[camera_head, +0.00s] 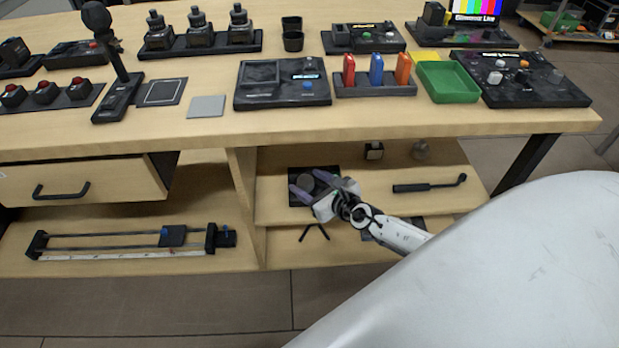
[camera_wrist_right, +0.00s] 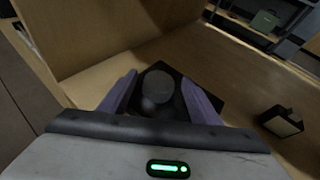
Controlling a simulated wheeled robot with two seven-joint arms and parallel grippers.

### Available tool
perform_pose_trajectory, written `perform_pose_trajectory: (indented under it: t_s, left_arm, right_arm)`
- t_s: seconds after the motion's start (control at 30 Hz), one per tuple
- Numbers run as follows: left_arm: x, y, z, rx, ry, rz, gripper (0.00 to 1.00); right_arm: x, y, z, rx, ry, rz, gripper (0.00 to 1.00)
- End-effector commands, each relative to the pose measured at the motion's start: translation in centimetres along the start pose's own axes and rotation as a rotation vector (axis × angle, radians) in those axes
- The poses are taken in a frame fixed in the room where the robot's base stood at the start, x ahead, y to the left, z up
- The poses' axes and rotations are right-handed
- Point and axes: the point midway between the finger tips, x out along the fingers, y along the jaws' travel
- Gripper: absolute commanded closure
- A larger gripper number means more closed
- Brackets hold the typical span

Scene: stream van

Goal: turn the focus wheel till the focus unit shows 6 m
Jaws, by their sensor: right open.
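A dark square unit (camera_head: 299,197) with a round grey wheel (camera_head: 305,181) on it lies on the middle shelf under the table; I take it for the focus unit and its wheel. In the right wrist view the wheel (camera_wrist_right: 157,80) sits on its black base (camera_wrist_right: 178,77). My right gripper (camera_wrist_right: 160,76) is open, with its purple fingers on either side of the wheel. I cannot tell whether they touch it. No distance reading is legible in either view. The right gripper (camera_head: 304,180) also shows in the head view. My left gripper is not in view.
A small black box with a pale face (camera_head: 374,151) and a black crank-like handle (camera_head: 430,186) lie on the same shelf. A vertical divider (camera_head: 244,190) stands left of the unit. The tabletop above holds consoles and a green tray (camera_head: 447,82).

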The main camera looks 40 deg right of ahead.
Motion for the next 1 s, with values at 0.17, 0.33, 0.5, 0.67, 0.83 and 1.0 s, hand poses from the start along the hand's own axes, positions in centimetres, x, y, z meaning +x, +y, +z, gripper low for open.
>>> perform_pose_trajectory:
  t_s: [0.17, 0.33, 0.5, 0.67, 0.83, 1.0]
  left_arm:
    - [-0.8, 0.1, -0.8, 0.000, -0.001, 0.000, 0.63]
    - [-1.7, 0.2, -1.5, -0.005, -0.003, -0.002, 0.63]
    - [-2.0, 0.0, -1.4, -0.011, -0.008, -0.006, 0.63]
    - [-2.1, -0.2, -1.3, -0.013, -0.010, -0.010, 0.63]
    - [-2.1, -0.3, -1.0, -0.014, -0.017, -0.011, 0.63]
    - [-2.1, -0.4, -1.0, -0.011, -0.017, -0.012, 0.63]
  right_arm:
    - [-1.7, 0.0, 0.1, 0.001, 0.003, 0.002, 0.43]
    - [-5.1, -0.1, 0.3, -0.001, 0.003, 0.001, 0.43]
    - [-8.2, -0.1, 0.2, -0.001, 0.003, 0.000, 0.43]
    - [-9.9, -0.1, 0.1, -0.001, 0.001, -0.001, 0.43]
    - [-10.3, -0.1, 0.1, -0.001, -0.001, -0.002, 0.43]
    - [-10.3, -0.1, 0.0, -0.001, -0.001, -0.002, 0.43]
